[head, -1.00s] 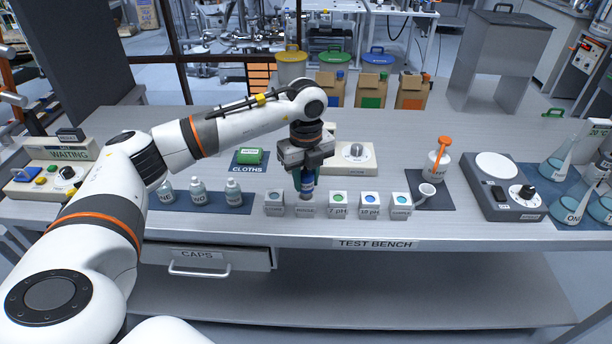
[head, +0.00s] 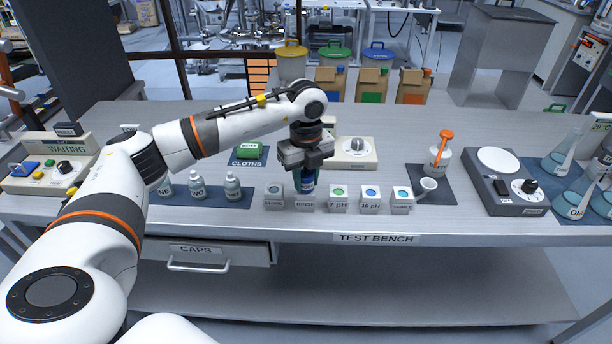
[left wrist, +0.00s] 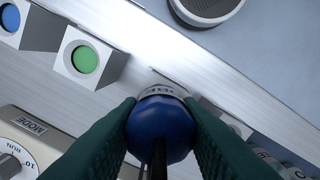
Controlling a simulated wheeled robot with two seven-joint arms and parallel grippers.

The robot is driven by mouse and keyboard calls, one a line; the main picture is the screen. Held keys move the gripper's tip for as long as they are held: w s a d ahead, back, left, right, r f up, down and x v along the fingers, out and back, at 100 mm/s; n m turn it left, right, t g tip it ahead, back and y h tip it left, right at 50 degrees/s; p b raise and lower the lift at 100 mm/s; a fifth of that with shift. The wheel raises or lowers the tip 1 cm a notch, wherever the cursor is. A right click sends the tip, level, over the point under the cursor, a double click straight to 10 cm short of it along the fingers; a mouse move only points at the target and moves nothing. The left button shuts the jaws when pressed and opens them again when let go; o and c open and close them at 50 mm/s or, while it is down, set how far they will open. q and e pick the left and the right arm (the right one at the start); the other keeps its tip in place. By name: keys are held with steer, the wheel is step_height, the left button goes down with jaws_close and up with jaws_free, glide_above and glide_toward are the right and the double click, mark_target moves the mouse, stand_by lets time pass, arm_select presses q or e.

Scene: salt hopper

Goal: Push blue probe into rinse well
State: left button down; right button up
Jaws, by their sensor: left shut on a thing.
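My left gripper (head: 306,176) is shut on the blue probe (head: 309,187), which it holds upright over the rinse well (head: 304,203), a small white block in the row near the bench's front edge. The probe's lower end meets the top of the well in the picture. I cannot tell how deep it sits, because the probe and fingers cover the opening. In the left wrist view the probe's rounded blue top (left wrist: 160,128) sits between two dark green fingers, with a pale lettered collar beyond it. My right gripper is not in view.
Close beside the rinse well stand the storage block (head: 274,200) and the 7 pH block (head: 338,202), with the 10 pH block (head: 370,201) further right. Small bottles (head: 197,187) stand on a dark mat at left. A white dial device (head: 357,150) is behind the gripper.

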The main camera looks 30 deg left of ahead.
arm_select(q)
steer(key=shift+f, duration=0.25)
steer(key=shift+c, duration=2.3)
jaws_free()
steer(key=shift+r, duration=0.15)
steer(key=shift+r+p, duration=2.05)
steer(key=shift+r, duration=0.85)
